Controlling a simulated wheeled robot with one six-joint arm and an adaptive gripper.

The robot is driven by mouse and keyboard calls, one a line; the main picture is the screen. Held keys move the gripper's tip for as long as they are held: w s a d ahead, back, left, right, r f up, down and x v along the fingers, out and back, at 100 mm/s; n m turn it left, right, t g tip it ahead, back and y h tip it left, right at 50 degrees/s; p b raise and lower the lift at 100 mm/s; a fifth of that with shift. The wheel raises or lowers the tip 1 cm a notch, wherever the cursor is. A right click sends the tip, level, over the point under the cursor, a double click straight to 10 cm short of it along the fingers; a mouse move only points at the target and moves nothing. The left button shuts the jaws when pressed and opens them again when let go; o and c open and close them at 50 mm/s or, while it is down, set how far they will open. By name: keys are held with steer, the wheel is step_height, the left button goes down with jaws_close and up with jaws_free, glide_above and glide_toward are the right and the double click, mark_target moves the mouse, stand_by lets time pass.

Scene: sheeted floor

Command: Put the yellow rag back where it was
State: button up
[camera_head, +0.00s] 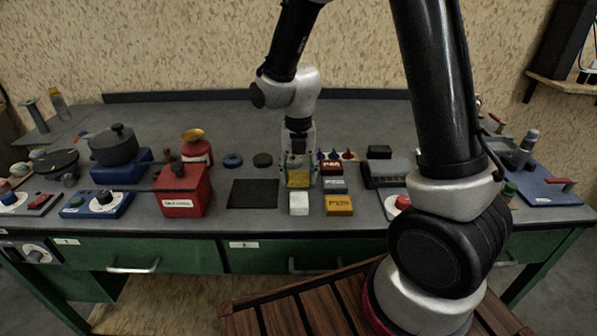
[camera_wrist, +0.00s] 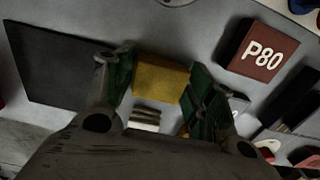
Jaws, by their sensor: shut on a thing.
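The yellow rag (camera_head: 298,179) is a small yellow block-like piece between the fingers of my gripper (camera_head: 299,168). In the wrist view the rag (camera_wrist: 160,77) lies between the two green-padded fingers, which are shut on it. It is at or just above the grey bench top; I cannot tell whether it touches. A dark flat mat (camera_head: 253,194) lies to its left. A white block (camera_head: 299,203) is in front of it, nearer the bench edge.
A red P80 block (camera_head: 331,167), a grey block (camera_head: 333,185) and a yellow-brown P120 block (camera_head: 339,205) stand close at right. A red box (camera_head: 182,190) stands left of the mat. Blue (camera_head: 233,160) and dark (camera_head: 263,160) discs lie behind the mat.

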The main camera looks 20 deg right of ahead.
mark_target(298, 174)
steer(key=o, duration=1)
steer(key=shift+f, duration=0.1)
step_height(298, 174, up, 12)
steer(key=shift+r, duration=0.25)
steer(key=shift+s+d+r+m+t, duration=0.7)
steer(key=shift+s+d+r+m, duration=1.6)
steer(key=shift+m, duration=3.1)
steer(key=shift+s+d+r+m+t, duration=0.9)
steer(key=shift+s+d+m, duration=1.7)
steer(key=shift+s+m, duration=2.25)
steer(key=shift+s+d+r+m+t, duration=0.5)
steer(key=shift+s+d+r+m, duration=1.75)
steer(key=shift+m, duration=3.7)
steer(key=shift+s+d+f, duration=0.2)
steer(key=shift+s+f, duration=0.15)
steer(key=shift+s, duration=0.05)
